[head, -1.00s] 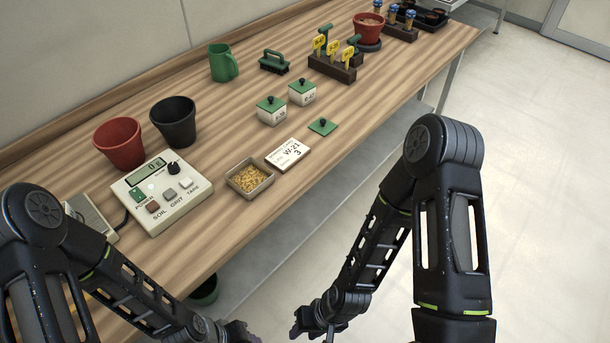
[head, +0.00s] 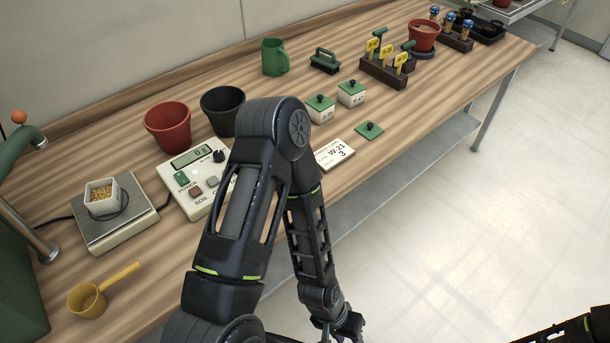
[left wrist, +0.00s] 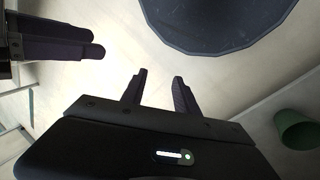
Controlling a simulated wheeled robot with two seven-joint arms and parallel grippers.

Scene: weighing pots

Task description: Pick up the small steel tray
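The shallow tray of golden grain that showed on the table beside the control box earlier is now hidden behind my left arm in the head view; I take it to be the small steel tray. My left gripper (head: 347,328) hangs beyond the table's front edge, low in the head view. In the left wrist view its two fingers (left wrist: 158,78) stand apart with nothing between them. Only a dark part of my right arm shows at the bottom right corner of the head view. Its fingers cannot be made out there.
A scale (head: 125,232) bears a white pot (head: 102,197) of grain. A yellow scoop (head: 88,300) lies in front. The control box (head: 180,185), red pot (head: 167,127), black pot (head: 222,108), W-21 card (head: 333,153) and green lid (head: 369,130) surround my left arm.

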